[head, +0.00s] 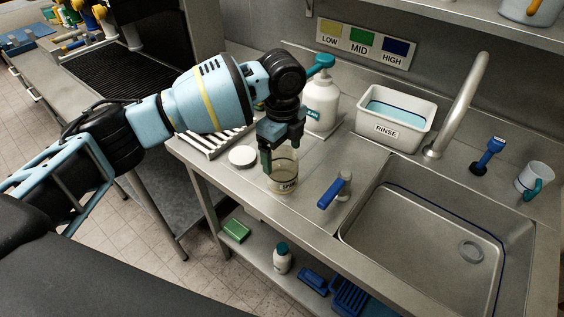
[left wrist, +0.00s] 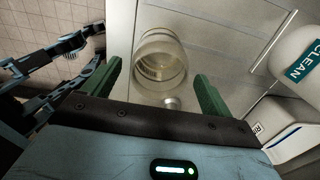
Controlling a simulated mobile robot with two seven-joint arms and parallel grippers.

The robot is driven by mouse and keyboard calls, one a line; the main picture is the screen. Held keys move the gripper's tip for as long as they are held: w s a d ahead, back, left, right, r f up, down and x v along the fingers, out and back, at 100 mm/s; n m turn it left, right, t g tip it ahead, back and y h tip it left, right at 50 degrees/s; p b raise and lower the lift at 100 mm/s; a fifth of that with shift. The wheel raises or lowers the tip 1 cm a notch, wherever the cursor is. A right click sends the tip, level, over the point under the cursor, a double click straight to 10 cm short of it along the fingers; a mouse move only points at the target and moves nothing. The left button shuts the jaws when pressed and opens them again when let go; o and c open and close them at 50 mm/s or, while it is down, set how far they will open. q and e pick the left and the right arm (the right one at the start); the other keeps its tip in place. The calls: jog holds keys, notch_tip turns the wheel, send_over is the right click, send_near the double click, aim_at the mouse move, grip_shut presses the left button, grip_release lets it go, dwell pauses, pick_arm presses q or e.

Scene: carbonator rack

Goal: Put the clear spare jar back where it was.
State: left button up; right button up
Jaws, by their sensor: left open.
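The clear spare jar (head: 283,177) stands upright on the steel counter, left of the sink, with a dark label band that reads partly as "SPARE". My left gripper (head: 281,152) points down at the jar's top from above, and its fingers hide part of the rim. In the left wrist view the jar (left wrist: 160,60) shows between and beyond the two green fingers of my left gripper (left wrist: 160,88). The fingers are spread wide, with gaps to the glass on both sides.
A white round lid (head: 242,156) lies left of the jar by a slatted rack (head: 215,141). A white pump bottle (head: 320,104) and the rinse tub (head: 394,113) stand behind.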

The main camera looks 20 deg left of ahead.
pick_arm(q)
notch_tip(320, 180, up, 7)
dwell(0.3)
jog(key=shift+f, duration=0.2)
